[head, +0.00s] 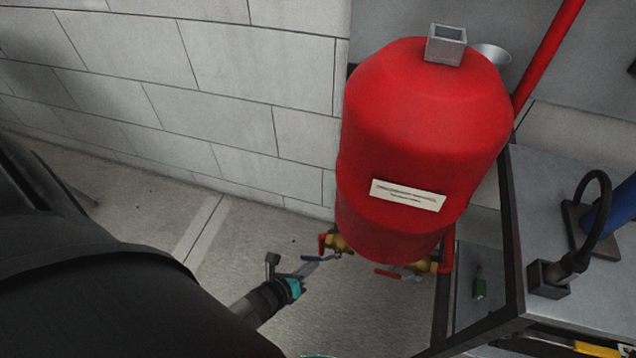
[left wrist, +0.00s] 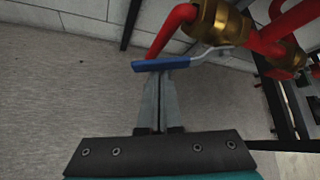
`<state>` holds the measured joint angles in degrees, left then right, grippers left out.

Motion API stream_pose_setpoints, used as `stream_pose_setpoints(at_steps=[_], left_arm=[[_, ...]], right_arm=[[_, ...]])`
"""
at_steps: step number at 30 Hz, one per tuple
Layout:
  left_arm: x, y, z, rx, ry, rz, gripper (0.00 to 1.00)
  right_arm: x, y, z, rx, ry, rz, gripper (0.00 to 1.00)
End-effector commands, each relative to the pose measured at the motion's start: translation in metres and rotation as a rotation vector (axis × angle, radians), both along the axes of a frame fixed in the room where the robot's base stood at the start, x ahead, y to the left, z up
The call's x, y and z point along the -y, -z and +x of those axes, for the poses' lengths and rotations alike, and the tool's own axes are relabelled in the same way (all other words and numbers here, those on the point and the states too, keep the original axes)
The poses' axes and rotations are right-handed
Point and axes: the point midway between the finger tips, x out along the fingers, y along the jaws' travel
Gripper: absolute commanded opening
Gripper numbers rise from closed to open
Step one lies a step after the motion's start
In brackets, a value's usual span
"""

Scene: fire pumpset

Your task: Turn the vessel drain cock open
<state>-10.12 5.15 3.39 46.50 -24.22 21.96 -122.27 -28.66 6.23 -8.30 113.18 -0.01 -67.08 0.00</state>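The red vessel (head: 425,130) stands at the right of centre with a white label on its front. Under its lower left is a brass cock (head: 338,242) with a blue lever (head: 318,258) and a short red pipe. In the left wrist view, the blue lever (left wrist: 165,64) lies crosswise at the fingertips, with the brass body (left wrist: 222,20) above right. My left gripper (head: 312,264) reaches in from lower left. Its fingers (left wrist: 158,100) look closed together, with the lever across their tips, not between them. Whether they touch it is unclear. My right gripper is out of view.
A second brass valve (head: 425,267) with a red lever (head: 389,273) sits under the vessel's right side. A dark-framed metal bench (head: 545,200) stands at the right. A block wall (head: 230,90) is behind; the floor (head: 350,320) below the cock is clear.

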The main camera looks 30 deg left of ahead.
Motion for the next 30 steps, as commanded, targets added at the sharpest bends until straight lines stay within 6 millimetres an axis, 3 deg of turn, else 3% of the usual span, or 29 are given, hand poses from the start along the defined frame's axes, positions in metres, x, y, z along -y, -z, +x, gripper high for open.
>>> stream_pose_setpoints(at_steps=[9, 30], left_arm=[[-0.009, -0.021, -0.002, -0.069, -0.002, 0.246, 0.0], [-0.012, -0.038, -0.002, -0.062, 0.001, 0.238, 0.0]], right_arm=[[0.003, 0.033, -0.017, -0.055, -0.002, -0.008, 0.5], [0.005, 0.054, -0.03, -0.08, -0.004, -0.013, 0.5]])
